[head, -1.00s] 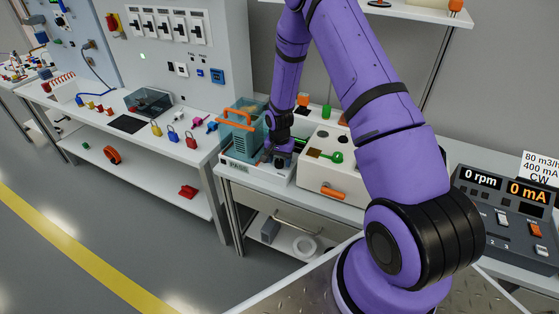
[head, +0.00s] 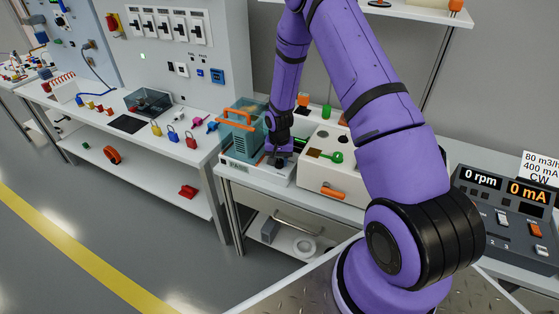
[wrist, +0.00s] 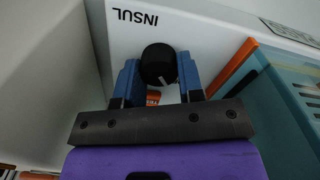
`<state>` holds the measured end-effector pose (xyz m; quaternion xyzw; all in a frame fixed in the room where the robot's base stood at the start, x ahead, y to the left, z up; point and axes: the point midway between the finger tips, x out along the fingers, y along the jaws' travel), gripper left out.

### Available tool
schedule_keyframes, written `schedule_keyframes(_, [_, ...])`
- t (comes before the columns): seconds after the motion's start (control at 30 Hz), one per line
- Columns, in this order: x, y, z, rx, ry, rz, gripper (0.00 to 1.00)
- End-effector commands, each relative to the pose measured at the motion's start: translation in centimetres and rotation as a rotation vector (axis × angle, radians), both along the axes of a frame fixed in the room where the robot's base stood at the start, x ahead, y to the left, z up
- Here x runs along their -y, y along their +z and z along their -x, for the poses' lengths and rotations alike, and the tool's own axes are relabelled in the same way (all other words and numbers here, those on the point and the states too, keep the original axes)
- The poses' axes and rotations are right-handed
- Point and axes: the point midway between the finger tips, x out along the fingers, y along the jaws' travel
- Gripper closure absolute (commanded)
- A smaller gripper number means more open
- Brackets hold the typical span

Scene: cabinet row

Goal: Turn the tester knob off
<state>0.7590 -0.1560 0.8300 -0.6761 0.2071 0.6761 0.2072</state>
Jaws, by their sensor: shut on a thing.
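The tester (head: 236,173) is a white box with a teal, orange-handled cover, on the bench left of my arm. In the wrist view its white front panel (wrist: 200,30) carries the upside-down label "INSUL". The black round knob (wrist: 158,62) with a pale pointer line sits on this panel. My gripper (wrist: 160,82) has its two blue fingers on either side of the knob, shut on it. An orange part (wrist: 153,98) shows between the fingers below the knob. In the head view my gripper (head: 279,160) is at the tester's front, and the knob is hidden there.
A white box (head: 335,175) with an orange handle stands close on the right of the tester. The teal cover (wrist: 270,100) with its orange edge is close beside my gripper. A lockout bench with several padlocks (head: 173,137) is at left.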

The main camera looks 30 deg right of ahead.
Motion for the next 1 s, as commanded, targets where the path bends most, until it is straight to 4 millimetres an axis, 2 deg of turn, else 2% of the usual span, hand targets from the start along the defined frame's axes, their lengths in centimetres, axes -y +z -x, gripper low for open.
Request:
schedule_keyframes(0.2, [-0.09,0.01,-0.03,0.001,0.136,-0.001,0.89])
schedule_keyframes(0.53, [-0.08,0.02,-0.04,0.000,0.150,0.000,0.89])
schedule_keyframes(0.57, [-0.08,0.02,-0.04,0.000,0.150,0.000,0.58])
schedule_keyframes(0.63, [-0.08,0.02,-0.04,0.000,0.150,0.000,0.42])
schedule_keyframes(0.67, [-0.08,0.02,-0.04,0.000,0.150,0.000,0.40])
schedule_keyframes(1.0, [-0.05,0.40,-0.06,0.001,0.148,0.001,0.40])
